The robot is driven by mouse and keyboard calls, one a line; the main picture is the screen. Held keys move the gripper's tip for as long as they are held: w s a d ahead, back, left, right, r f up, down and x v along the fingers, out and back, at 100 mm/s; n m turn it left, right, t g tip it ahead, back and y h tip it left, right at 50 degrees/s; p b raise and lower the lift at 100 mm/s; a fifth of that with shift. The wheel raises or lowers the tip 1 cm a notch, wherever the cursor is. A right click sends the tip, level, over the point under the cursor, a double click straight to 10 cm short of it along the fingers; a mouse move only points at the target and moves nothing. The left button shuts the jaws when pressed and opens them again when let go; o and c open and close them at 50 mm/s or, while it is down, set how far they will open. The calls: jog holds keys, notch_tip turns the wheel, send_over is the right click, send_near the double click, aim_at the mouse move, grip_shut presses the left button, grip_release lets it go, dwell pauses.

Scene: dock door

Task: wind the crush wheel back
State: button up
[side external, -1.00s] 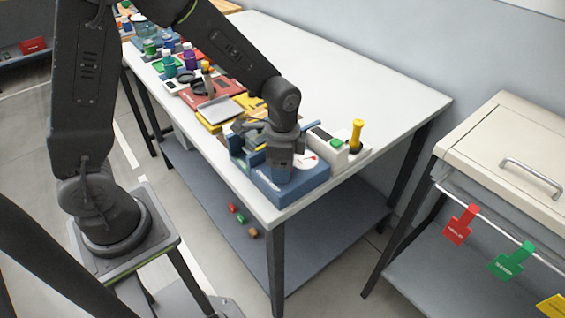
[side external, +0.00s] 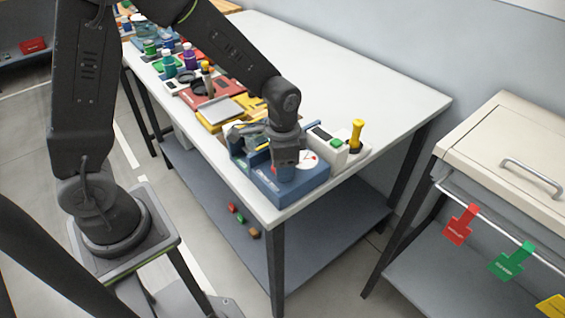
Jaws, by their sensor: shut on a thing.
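My gripper (side external: 286,172) points down over the blue device (side external: 290,190) at the near corner of the white table. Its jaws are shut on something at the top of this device. The crush wheel is not clearly visible, and what lies between the fingers is hidden by the gripper and too small to make out. A white dial with a red mark (side external: 309,158) shows on the blue device just right of the gripper.
A white box with a green button (side external: 337,143) and a yellow-handled tool (side external: 357,134) stand close to the right. A yellow device (side external: 215,115) and several other devices and bottles line the left edge. The table's (side external: 350,85) far side is clear.

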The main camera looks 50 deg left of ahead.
jog(key=n, duration=0.5)
jog(key=shift+n, duration=0.4)
jog(key=n, duration=0.5)
jog(key=shift+a, duration=0.1)
jog(key=shift+n, duration=0.3)
jog(key=o, duration=0.9)
notch_tip(320, 180, up, 14)
jog(key=shift+f, duration=0.1)
